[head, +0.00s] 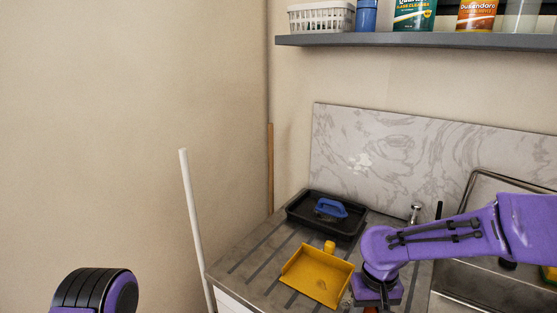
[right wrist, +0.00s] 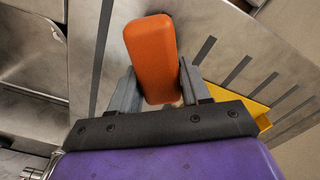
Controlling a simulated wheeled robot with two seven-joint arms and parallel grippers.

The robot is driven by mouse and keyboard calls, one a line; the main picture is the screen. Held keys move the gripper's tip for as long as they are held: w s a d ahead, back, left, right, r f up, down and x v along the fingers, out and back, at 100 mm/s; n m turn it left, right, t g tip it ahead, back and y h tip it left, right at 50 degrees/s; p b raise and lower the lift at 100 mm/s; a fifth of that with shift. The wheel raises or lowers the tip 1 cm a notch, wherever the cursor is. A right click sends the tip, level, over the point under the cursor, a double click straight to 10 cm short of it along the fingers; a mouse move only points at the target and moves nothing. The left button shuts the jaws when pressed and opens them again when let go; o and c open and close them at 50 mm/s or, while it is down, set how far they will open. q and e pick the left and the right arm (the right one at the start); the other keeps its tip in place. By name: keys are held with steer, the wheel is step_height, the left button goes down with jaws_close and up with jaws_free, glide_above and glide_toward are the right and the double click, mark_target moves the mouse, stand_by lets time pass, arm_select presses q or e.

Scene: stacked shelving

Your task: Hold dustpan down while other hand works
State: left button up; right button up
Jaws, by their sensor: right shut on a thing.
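The yellow dustpan (head: 318,276) lies on the grooved drainboard, its short handle stub toward the back. Part of it also shows in the right wrist view (right wrist: 243,98), beyond my right gripper. My right gripper (right wrist: 159,88) is shut on an orange block-like object (right wrist: 152,50), which sits between its two fingers. In the head view that gripper is just right of the dustpan, mostly below the picture edge and hidden by my wrist. Whether the orange object touches the counter is unclear. Only a link of my left arm shows at the lower left; its gripper is out of view.
A black tray (head: 350,235) holding a blue-handled item (head: 331,208) stands behind the dustpan. A faucet (head: 415,212) and sink are at the right. A white pole (head: 192,220) leans at the counter's left end. A shelf (head: 420,41) with bottles and a white basket hangs above.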

steer(key=shift+w, duration=0.1)
steer(key=shift+n, duration=0.8)
steer(key=w+a+r, duration=0.1)
steer(key=w, duration=0.1)
steer(key=w+a+r, duration=0.1)
steer(key=w+a, duration=0.1)
steer(key=w, duration=0.1)
steer(key=w+a+r, duration=0.1)
steer(key=w+a, duration=0.1)
steer(key=shift+w+r, duration=0.15)
steer(key=shift+w, duration=0.1)
steer(key=m, duration=0.2)
glide_toward(312, 279)
steer(key=shift+f, duration=1.75)
